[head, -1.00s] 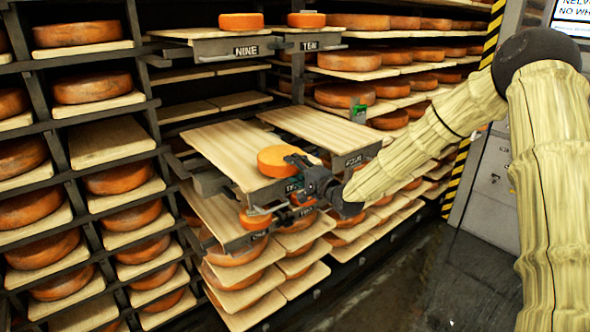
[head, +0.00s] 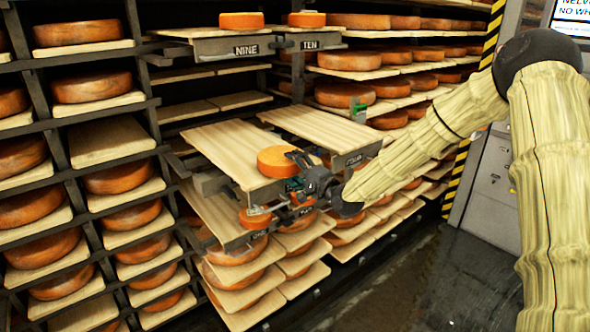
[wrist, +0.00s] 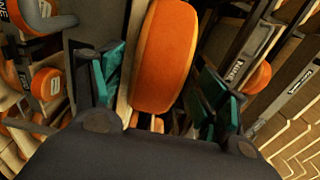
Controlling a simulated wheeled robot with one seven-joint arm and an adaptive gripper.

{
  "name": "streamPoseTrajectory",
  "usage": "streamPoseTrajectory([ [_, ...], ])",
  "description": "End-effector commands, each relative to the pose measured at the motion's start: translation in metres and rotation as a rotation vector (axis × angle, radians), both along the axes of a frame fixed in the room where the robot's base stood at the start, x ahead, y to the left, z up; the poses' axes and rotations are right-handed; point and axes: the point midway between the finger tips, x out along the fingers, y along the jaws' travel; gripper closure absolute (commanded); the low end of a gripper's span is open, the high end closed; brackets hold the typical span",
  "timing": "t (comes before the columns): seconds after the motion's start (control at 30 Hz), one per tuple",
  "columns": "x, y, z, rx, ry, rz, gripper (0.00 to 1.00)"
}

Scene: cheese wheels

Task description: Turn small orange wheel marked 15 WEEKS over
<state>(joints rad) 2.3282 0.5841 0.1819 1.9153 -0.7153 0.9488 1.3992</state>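An orange cheese wheel (head: 276,161) lies near the front end of a pulled-out board in the head view. A smaller orange wheel (head: 255,217) sits on the lower board in front of it. My gripper (head: 284,186) is at the front edge of these boards, close to both wheels. In the wrist view an orange wheel (wrist: 164,58) shows between my two teal-padded fingers, with a narrow gap at each side. My gripper is open. I cannot read 15 WEEKS on any wheel, and my gripper hides part of the board front.
The upper board (head: 225,145) is bare behind the wheel. A neighbouring board (head: 312,125) is empty. Two small wheels (head: 241,20) (head: 306,19) stand on the boards labelled NINE and TEN. Racks of wheels fill the left and back. Floor (head: 410,290) is clear at the front right.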

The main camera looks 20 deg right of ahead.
Motion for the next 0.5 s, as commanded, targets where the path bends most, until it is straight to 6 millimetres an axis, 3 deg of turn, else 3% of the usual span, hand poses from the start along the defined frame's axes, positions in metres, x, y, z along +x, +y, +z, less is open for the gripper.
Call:
streamPoseTrajectory([
  [0.27,-0.006,-0.003,-0.003,0.0,0.005,-0.001,0.26],
  [0.5,-0.04,-0.015,-0.001,0.003,0.004,-0.002,0.26],
])
